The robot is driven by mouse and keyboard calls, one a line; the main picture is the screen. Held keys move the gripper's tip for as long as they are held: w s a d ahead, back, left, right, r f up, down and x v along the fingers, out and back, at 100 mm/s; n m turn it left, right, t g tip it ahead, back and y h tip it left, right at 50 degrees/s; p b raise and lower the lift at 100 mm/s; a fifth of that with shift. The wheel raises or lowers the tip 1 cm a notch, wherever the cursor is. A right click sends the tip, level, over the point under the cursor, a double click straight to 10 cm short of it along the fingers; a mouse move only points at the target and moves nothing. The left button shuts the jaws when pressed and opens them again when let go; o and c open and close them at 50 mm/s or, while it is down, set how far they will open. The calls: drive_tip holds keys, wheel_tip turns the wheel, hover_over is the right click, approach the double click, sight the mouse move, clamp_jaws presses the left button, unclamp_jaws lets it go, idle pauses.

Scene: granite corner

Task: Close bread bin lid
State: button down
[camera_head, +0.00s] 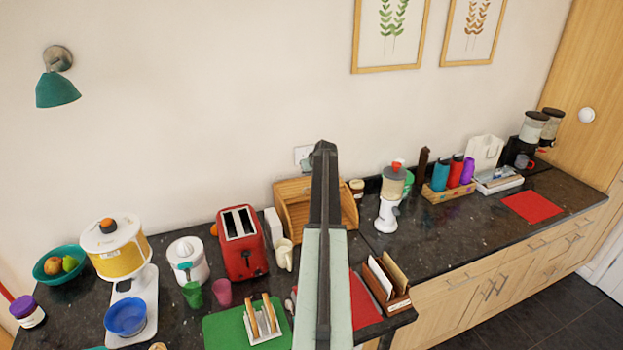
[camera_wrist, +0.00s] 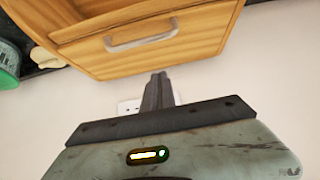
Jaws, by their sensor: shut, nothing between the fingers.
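The wooden bread bin (camera_head: 289,221) stands against the wall at the back of the counter, left of the corner. It looks open at the front, with slats on its upper part. My arm hides its middle in the head view. In the wrist view the bin (camera_wrist: 205,52) fills the top, with a wooden panel carrying a grey bar handle (camera_wrist: 141,38). My gripper (camera_head: 323,148) is shut and empty, and in the head view its tips appear above the bin. In the wrist view the gripper (camera_wrist: 158,78) overlaps the bin's edge; I cannot tell whether it touches.
A letter rack (camera_head: 386,284) is in front. A wall socket (camera_head: 303,154) is behind.

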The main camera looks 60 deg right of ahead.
drive_tip(key=b+x, duration=0.1)
drive_tip(key=x, duration=0.2)
drive_tip(key=shift+s+f, duration=0.1)
drive_tip(key=shift+f, duration=0.15)
drive_tip(key=s+a, duration=0.1)
drive_tip(key=s+a+b, duration=0.1)
drive_tip(key=s, duration=0.1)
drive_tip(key=shift+a+f, duration=0.3)
drive_tip(key=shift+f, duration=0.05)
drive_tip(key=shift+d, duration=0.1)
